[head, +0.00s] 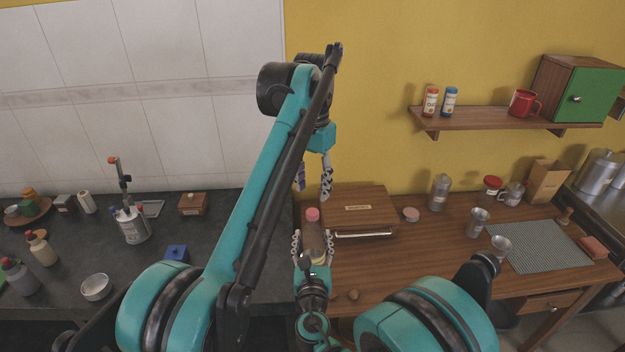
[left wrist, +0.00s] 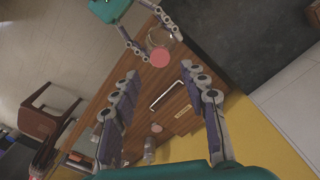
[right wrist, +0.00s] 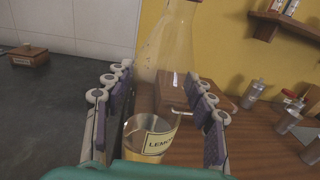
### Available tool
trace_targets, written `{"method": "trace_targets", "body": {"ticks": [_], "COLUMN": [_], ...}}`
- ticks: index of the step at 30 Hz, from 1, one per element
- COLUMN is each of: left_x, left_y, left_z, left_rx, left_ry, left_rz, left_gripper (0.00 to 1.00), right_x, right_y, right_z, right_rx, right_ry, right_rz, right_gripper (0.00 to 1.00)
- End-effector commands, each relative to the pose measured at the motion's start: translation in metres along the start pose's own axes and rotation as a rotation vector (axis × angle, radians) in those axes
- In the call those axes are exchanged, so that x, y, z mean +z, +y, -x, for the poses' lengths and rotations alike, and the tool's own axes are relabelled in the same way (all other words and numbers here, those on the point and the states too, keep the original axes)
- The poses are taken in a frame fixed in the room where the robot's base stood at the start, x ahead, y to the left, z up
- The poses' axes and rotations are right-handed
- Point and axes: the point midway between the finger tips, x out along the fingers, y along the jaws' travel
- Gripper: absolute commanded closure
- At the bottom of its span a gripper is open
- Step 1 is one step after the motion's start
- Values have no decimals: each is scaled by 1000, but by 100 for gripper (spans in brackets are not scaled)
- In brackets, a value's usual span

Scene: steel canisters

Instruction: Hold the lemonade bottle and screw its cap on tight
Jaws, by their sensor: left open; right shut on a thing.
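The lemonade bottle (head: 314,238) is clear glass with a pale yellow label and stands upright in my right gripper (head: 312,248). The right wrist view shows its neck and shoulder (right wrist: 168,45) and part of the label, between the fingers (right wrist: 160,105). The pink cap (head: 312,214) sits at the bottle's top, also seen from above in the left wrist view (left wrist: 159,57); how tight it is cannot be told. My left gripper (head: 313,182) hangs above the cap, fingers down, open and empty (left wrist: 165,115), apart from the cap.
A wooden box (head: 365,207) stands right behind the bottle, with a round pink item (head: 411,214) beside it. A metal shaker (head: 440,192) and steel cups (head: 478,221) stand farther right. The dark counter (head: 215,245) lies left.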

Motion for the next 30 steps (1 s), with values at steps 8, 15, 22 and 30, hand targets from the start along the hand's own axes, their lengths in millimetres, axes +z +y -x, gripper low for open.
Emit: {"method": "trace_targets", "body": {"ticks": [8,15,22,30], "left_x": [0,0,0,0], "left_y": [0,0,0,0], "left_z": [6,9,11,11], "left_rx": [0,0,0,0], "left_ry": [0,0,0,0], "left_rz": [683,1185,1416,1444], "left_gripper": [56,56,56,56], "right_x": [0,0,0,0], "right_y": [0,0,0,0], "right_z": [0,0,0,0], "right_rx": [0,0,0,0], "right_ry": [0,0,0,0], "right_rz": [0,0,0,0], "right_gripper": [100,100,100,100]}}
